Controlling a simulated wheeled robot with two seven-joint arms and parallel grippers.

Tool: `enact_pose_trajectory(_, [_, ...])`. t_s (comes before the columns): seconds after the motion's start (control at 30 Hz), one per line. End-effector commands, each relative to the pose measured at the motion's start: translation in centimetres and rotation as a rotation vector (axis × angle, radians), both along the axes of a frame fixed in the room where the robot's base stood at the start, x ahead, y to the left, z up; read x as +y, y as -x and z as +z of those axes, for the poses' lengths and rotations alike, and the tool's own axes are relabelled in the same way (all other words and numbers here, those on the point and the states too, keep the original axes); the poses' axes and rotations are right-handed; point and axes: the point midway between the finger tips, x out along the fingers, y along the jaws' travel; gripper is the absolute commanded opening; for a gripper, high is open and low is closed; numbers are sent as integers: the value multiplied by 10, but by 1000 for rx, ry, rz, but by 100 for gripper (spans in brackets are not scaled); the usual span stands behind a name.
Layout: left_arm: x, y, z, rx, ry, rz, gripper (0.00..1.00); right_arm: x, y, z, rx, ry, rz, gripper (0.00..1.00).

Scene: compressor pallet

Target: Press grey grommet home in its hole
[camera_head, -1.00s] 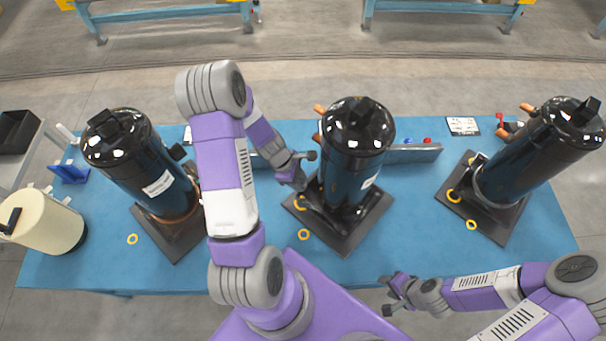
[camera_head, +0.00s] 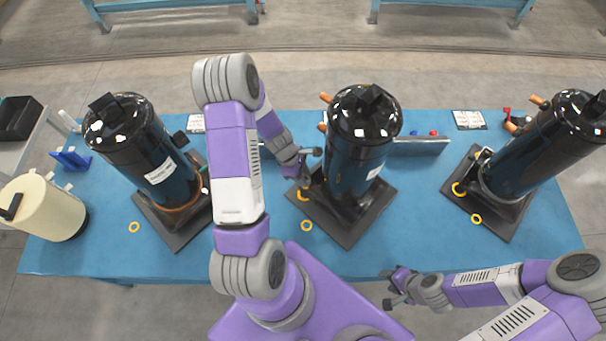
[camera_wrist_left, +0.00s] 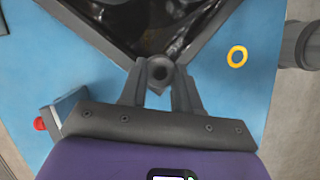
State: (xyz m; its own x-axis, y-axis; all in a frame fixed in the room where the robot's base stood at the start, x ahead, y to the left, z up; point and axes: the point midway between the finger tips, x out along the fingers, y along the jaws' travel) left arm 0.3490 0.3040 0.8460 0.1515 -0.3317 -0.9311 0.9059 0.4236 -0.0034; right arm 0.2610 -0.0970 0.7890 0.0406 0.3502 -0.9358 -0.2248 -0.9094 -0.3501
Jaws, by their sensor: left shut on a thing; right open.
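My left gripper (camera_head: 304,184) is low at the left side of the middle compressor (camera_head: 362,135), over its dark base plate (camera_head: 345,228). In the left wrist view my left gripper (camera_wrist_left: 160,84) is shut on the grey grommet (camera_wrist_left: 160,73), a small round piece with a dark centre. The grommet is at a corner of the dark base plate (camera_wrist_left: 112,38). The hole is hidden, and I cannot tell whether the grommet touches the plate or sits in it. My right gripper (camera_head: 396,290) is open and empty at the table's front edge.
Similar compressors stand on plates at left (camera_head: 150,160) and right (camera_head: 540,150). Yellow rings lie about, one on the blue table (camera_head: 307,225) before the middle plate. A cream canister (camera_head: 45,208) stands at far left.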

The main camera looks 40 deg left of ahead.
Motion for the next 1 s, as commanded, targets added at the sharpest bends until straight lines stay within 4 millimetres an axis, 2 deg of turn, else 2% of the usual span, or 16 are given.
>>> enact_pose_trajectory(0.03, [0,0,-9,0,0,0,0,0,0,-9,0,0,0,43])
enact_pose_trajectory(0.23, [0,0,-21,0,0,1,0,0,0,-19,0,0,0,43])
enact_pose_trajectory(1.0, [0,0,-21,0,0,0,0,0,0,-19,-1,0,0,43])
